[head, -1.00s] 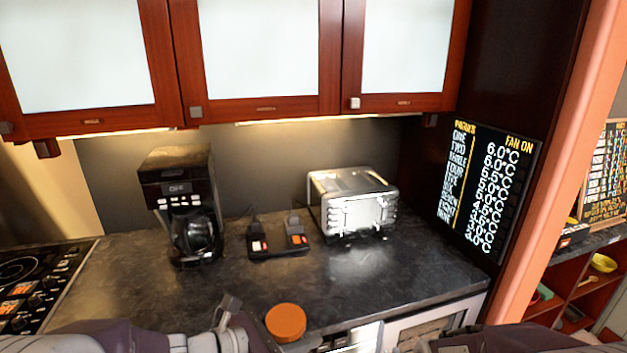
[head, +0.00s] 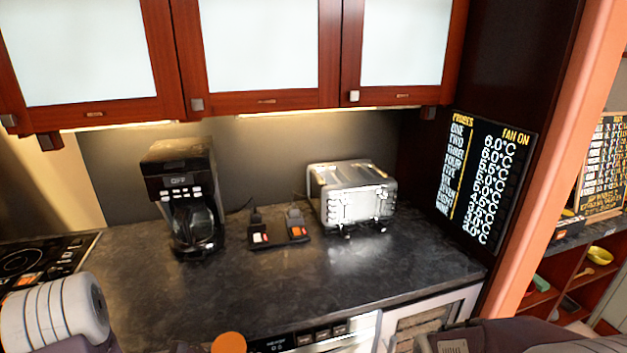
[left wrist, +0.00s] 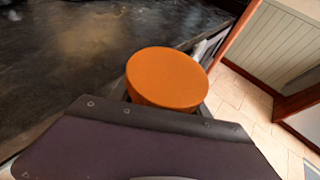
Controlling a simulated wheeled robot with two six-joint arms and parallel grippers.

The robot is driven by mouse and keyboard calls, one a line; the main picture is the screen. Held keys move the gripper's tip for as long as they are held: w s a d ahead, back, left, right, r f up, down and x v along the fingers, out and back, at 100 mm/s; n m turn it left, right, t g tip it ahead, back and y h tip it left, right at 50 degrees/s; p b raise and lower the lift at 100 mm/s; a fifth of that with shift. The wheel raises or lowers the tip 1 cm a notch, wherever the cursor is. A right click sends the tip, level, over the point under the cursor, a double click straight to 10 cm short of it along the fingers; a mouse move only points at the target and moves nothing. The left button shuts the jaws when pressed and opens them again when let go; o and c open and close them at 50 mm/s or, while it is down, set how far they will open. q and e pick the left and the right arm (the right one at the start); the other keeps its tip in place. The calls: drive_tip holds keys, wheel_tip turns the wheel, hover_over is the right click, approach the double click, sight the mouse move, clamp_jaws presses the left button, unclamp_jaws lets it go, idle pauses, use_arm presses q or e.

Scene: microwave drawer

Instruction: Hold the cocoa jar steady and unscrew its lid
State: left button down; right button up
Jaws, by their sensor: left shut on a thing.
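The cocoa jar's orange lid (head: 228,343) shows at the bottom edge of the head view, partly cut off. In the left wrist view the round lid (left wrist: 167,77) lies just beyond my left gripper (left wrist: 164,101), which is shut on the jar. The jar's body is hidden below the lid and behind my gripper. The lid sits flat on top, with no gap visible under it. My right arm enters at the lower right of the head view, but its gripper is out of the picture.
A dark counter (head: 330,285) carries a coffee maker (head: 183,195), a small black device with switches (head: 278,230) and a toaster (head: 352,195). A hob (head: 40,262) is at the left. The counter's front middle is clear. Tiled floor (left wrist: 245,100) lies beyond the counter edge.

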use_arm(q)
drive_tip(key=s+f+m+g, duration=0.1)
drive_tip(key=f, duration=0.1)
drive_tip(key=s+a+f+m+g+h, duration=0.1)
drive_tip(key=f, duration=0.1)
drive_tip(key=s+a+f+m+g+h, duration=0.1)
drive_tip(key=f, duration=0.1)
drive_tip(key=shift+s, duration=0.3)
drive_tip(key=shift+h, duration=0.3)
